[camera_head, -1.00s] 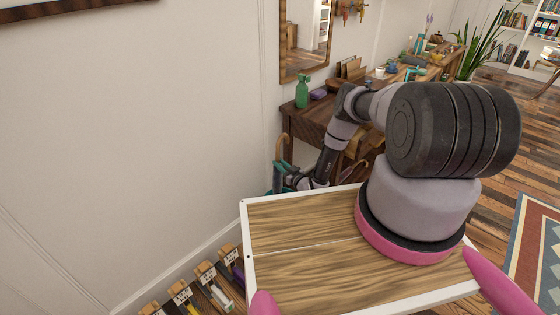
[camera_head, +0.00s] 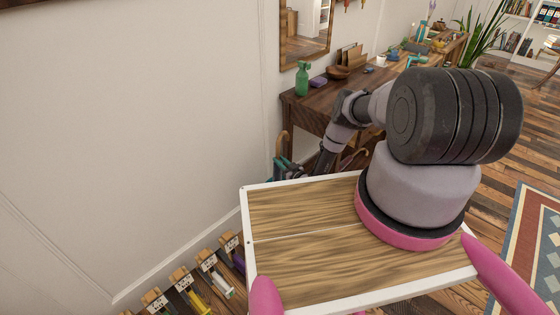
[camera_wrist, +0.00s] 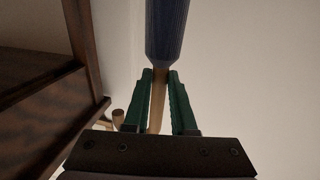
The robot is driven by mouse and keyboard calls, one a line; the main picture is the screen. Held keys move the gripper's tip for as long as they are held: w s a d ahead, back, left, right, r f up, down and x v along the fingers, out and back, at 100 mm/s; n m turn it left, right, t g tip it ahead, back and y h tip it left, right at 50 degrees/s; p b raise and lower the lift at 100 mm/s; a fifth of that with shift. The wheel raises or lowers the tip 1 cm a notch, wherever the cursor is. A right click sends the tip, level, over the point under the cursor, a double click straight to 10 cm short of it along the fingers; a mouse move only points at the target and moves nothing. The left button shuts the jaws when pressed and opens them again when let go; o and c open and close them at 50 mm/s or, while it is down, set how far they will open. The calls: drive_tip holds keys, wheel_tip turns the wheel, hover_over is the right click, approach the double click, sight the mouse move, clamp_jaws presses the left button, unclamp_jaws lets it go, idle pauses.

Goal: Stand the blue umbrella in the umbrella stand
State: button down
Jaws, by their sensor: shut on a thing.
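The blue umbrella (camera_wrist: 166,30) shows in the wrist view as a furled dark-blue canopy at the top, with its wooden shaft or handle running down between the green jaws. My gripper (camera_wrist: 160,85) is shut on that wooden part, just below the canopy. In the head view my gripper (camera_head: 284,168) is small and mostly hidden by my own tray, low beside the left end of the desk. A curved wooden handle (camera_head: 281,143) rises beside it; I cannot tell which umbrella it belongs to. I cannot make out the umbrella stand in either view.
The wooden desk (camera_head: 312,112) stands right of my gripper, holding a green spray bottle (camera_head: 302,80); its dark leg is close in the wrist view (camera_wrist: 85,45). The wall (camera_head: 130,120) is at the left. Several labelled items (camera_head: 208,262) line the floor below. A rug (camera_head: 535,240) lies right.

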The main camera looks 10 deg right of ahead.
drive_tip(key=c, duration=0.7)
unclamp_jaws()
drive_tip(key=shift+o, duration=0.2)
drive_tip(key=v, duration=1)
drive_tip(key=shift+s, duration=0.35)
drive_tip(key=shift+d, duration=0.15)
